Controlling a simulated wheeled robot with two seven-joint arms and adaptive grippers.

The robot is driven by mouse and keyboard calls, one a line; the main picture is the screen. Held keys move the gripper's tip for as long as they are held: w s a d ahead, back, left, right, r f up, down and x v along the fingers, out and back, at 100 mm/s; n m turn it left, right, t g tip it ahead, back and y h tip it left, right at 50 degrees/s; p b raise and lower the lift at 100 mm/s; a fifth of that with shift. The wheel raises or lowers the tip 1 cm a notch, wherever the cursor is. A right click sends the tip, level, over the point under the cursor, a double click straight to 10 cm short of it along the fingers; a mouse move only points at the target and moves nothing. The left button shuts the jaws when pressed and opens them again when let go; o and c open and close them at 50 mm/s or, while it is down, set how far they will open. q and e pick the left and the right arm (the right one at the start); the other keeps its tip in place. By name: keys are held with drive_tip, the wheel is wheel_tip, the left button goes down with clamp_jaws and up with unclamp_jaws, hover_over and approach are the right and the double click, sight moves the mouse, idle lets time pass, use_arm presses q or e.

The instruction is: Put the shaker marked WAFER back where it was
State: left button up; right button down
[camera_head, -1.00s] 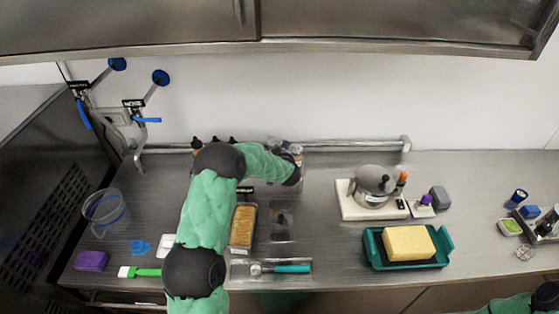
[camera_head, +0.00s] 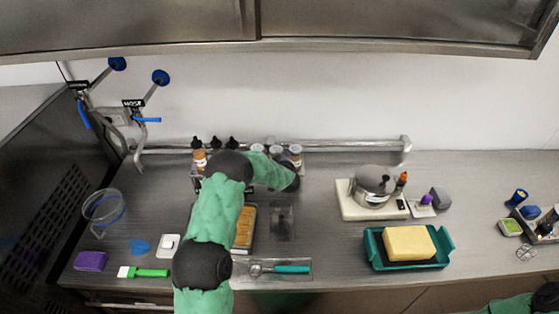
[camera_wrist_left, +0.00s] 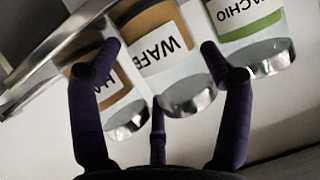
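The WAFER shaker (camera_wrist_left: 160,45), clear with an orange-brown label and metal end, shows upside down in the left wrist view. It stands between a brown-labelled shaker (camera_wrist_left: 115,95) and a green-labelled one (camera_wrist_left: 245,25) ending in "ACHIO". In the head view it appears to be the middle shaker (camera_head: 275,151) of the row at the back rail; labels are unreadable there. My left gripper (camera_wrist_left: 160,50) is open, its fingers spread in front of the WAFER shaker. In the head view my arm covers the front of the row. My right gripper is not visible; only part of the arm shows.
Dark-capped bottles (camera_head: 199,155) stand left of the shakers. A scale with a metal pot (camera_head: 374,183) and a teal tray (camera_head: 440,262) with a yellow block are to the right.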

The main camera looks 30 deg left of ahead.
use_arm(q)
drive_tip(key=shift+o, duration=0.2)
drive_tip(key=shift+r, duration=0.1)
drive_tip(key=shift+s+d+r, duration=0.15)
drive_tip(key=v, duration=1.1)
drive_tip(key=shift+s, duration=0.25)
